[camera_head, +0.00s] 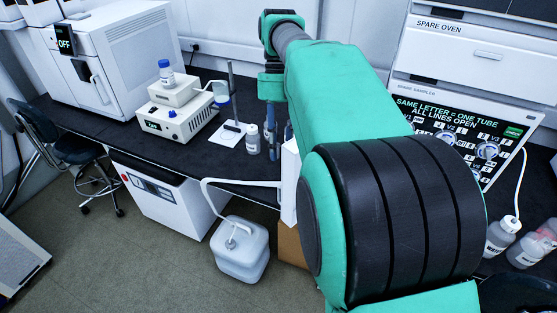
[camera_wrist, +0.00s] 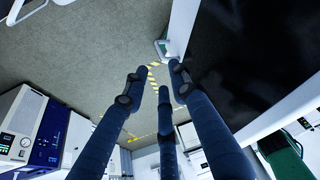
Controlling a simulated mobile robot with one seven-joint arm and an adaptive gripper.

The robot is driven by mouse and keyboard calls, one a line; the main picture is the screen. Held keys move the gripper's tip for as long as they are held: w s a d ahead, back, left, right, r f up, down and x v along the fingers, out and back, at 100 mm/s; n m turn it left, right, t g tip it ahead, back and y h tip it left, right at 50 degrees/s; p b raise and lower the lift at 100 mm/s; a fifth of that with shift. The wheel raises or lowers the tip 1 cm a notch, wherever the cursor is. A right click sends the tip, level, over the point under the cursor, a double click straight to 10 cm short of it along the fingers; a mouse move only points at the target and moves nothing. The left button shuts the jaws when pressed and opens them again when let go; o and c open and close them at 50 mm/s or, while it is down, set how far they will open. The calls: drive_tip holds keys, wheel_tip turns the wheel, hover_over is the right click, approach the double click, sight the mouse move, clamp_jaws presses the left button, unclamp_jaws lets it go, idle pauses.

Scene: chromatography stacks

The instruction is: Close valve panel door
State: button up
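The valve panel (camera_head: 510,131) is black with white lettering and several round valves. It stands at the right in the head view, and my arm covers its left and lower parts.
The black bench (camera_head: 205,156) holds a white instrument stack (camera_head: 178,112), a stand (camera_head: 232,128) and a small bottle (camera_head: 252,139). A white jug (camera_head: 240,249) stands on the floor. Bottles (camera_head: 501,234) stand at the lower right.

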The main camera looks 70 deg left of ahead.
drive_tip(key=shift+w+a+r, duration=0.1)
drive_tip(key=shift+a+r, duration=0.1)
drive_tip(key=shift+r, duration=0.3)
clamp_jaws()
drive_tip(key=a+m+p, duration=0.1)
drive_tip(key=m+p, duration=0.6)
drive_tip(key=m, duration=0.4)
drive_tip(key=a+f+m+p, duration=0.1)
drive_tip(key=a+m+p, duration=0.1)
drive_tip(key=m+p, duration=0.5)
drive_tip(key=a+m+t+y+p, duration=0.1)
drive_tip(key=m+p, duration=0.6)
drive_tip(key=m, duration=0.9)
drive_tip(key=shift+a+f+p, duration=0.25)
drive_tip(key=shift+f+p, duration=0.05)
drive_tip(key=shift+f, duration=0.05)
